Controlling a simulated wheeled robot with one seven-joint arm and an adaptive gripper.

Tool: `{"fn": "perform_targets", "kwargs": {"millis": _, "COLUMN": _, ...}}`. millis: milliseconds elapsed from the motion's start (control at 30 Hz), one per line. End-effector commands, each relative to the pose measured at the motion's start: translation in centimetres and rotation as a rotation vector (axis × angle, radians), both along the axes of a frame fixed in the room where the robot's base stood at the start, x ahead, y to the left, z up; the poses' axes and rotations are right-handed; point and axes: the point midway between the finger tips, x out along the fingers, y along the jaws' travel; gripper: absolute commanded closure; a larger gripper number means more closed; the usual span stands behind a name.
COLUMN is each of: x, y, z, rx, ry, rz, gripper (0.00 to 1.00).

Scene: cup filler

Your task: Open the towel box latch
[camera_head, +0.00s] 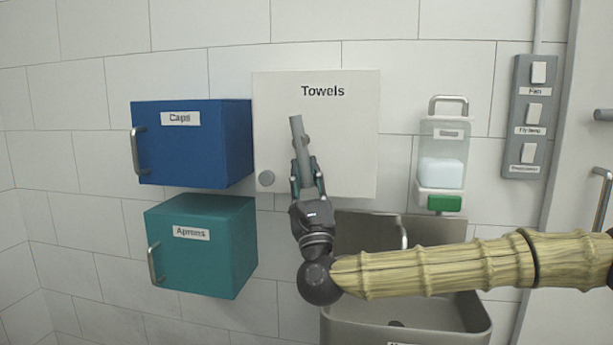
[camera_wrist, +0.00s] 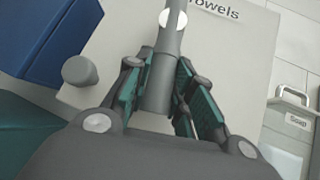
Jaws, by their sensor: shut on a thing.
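The towel box is a white wall panel (camera_head: 350,150) marked "Towels", in the middle of the head view; its front also fills much of the wrist view (camera_wrist: 235,85). A grey bar-shaped latch (camera_head: 297,127) stands nearly upright on its front, leaning slightly, with its upper end to the left in the head view. My gripper (camera_head: 306,172) is shut on the lower part of the latch. In the wrist view the latch (camera_wrist: 161,80) runs between my two fingers (camera_wrist: 157,92). A round grey knob (camera_head: 266,178) sits at the panel's lower left, apart from my gripper.
A blue "Caps" box (camera_head: 200,155) and a teal "Aprons" box (camera_head: 200,265) hang on the left. A soap dispenser (camera_head: 442,130) and switch panel (camera_head: 522,155) are on the right. A sink (camera_head: 470,310) lies below, under my arm.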

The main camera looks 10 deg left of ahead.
Motion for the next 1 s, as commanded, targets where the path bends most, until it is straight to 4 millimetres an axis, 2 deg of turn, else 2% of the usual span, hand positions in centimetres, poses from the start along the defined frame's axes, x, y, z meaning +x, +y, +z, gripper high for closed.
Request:
{"fn": "perform_targets", "kwargs": {"millis": 33, "x": 0.0, "y": -0.1, "z": 0.2, "rx": 0.002, "ry": -0.002, "rz": -0.001, "gripper": 0.74}}
{"fn": "perform_targets", "kwargs": {"millis": 133, "x": 0.0, "y": -0.1, "z": 0.2, "rx": 0.002, "ry": -0.002, "rz": -0.001, "gripper": 0.56}}
{"fn": "perform_targets", "kwargs": {"millis": 167, "x": 0.0, "y": -0.1, "z": 0.2, "rx": 0.002, "ry": -0.001, "rz": -0.001, "gripper": 0.55}}
{"fn": "perform_targets", "kwargs": {"millis": 567, "x": -0.4, "y": -0.1, "z": -0.3, "rx": -0.001, "ry": 0.0, "rz": 0.001, "gripper": 0.55}}
{"fn": "perform_targets", "kwargs": {"millis": 667, "x": -1.1, "y": -0.3, "z": -1.1, "rx": -0.002, "ry": 0.001, "rz": 0.001, "gripper": 0.55}}
{"fn": "perform_targets", "kwargs": {"millis": 1000, "x": -5.5, "y": -1.6, "z": -5.2, "rx": -0.001, "ry": 0.001, "rz": 0.001, "gripper": 0.55}}
